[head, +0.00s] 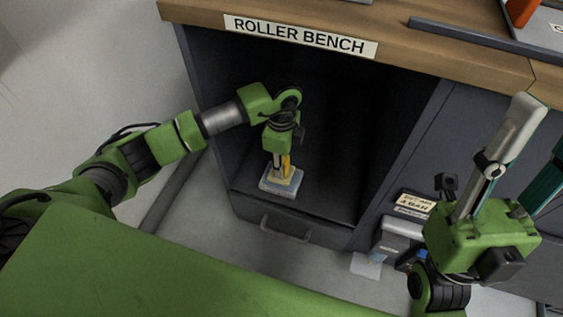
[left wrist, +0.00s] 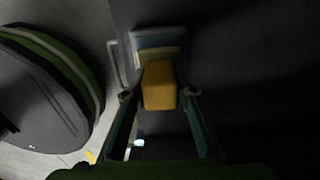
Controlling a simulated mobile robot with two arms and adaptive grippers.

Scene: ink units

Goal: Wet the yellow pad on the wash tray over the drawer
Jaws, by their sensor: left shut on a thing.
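The yellow pad (head: 286,164) is between the fingers of my left gripper (head: 281,166), inside the dark bay under the bench. In the left wrist view its yellow block (left wrist: 158,86) fills the space between the teal fingertips, and the gripper is shut on it. The wash tray (head: 268,187) is a small pale blue-grey tray at the front of the bay floor, above the drawer (head: 300,227). A pale yellow layer shows over the tray, directly below the block; I cannot tell whether the pad touches the tray. My right gripper (head: 538,128) points up at the right, fingers apart and empty.
The bay's side walls and the wooden bench top, with a sign reading ROLLER BENCH (head: 300,37), enclose my left arm. The bay floor right of the tray is clear. A grey box (head: 398,235) and small labels (head: 415,204) are near my right gripper.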

